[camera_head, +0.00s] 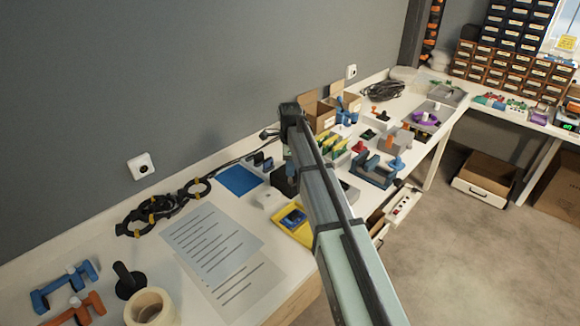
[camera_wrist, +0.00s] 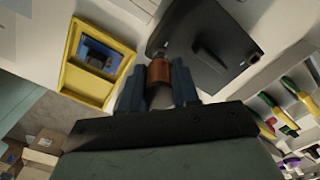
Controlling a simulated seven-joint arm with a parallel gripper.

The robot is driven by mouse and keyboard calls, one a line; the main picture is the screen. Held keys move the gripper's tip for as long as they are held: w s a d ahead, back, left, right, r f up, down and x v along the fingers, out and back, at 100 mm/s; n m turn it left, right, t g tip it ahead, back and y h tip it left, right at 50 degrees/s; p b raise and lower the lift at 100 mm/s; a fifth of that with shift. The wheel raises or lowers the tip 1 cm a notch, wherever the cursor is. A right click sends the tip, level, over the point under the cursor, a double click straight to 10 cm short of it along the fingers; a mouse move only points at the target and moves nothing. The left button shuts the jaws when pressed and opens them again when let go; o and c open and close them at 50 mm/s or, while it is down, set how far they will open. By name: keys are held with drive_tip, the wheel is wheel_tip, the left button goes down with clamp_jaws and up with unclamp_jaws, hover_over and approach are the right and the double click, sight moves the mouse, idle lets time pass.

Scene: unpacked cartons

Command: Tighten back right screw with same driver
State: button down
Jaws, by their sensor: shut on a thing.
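In the wrist view my gripper (camera_wrist: 158,66) is shut on an orange-brown cylinder, apparently the driver (camera_wrist: 159,74), held between its two blue-grey fingers. The driver's grey end points away from the palm, toward the edge of a dark box-like part (camera_wrist: 232,55). I cannot tell whether the driver touches anything. No screw can be made out in either view, and the back right one is not identifiable.
A yellow tray (camera_wrist: 84,84) holding a blue device (camera_wrist: 97,58) lies left of the driver in the wrist view. In the head view, printed sheets (camera_head: 212,243), a blue mat (camera_head: 239,180) and a tape roll (camera_head: 148,308) lie left of my arm. Coloured tools crowd the right.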

drive_tip(key=shift+r, duration=0.1)
idle(0.3)
drive_tip(key=shift+r, duration=2.15)
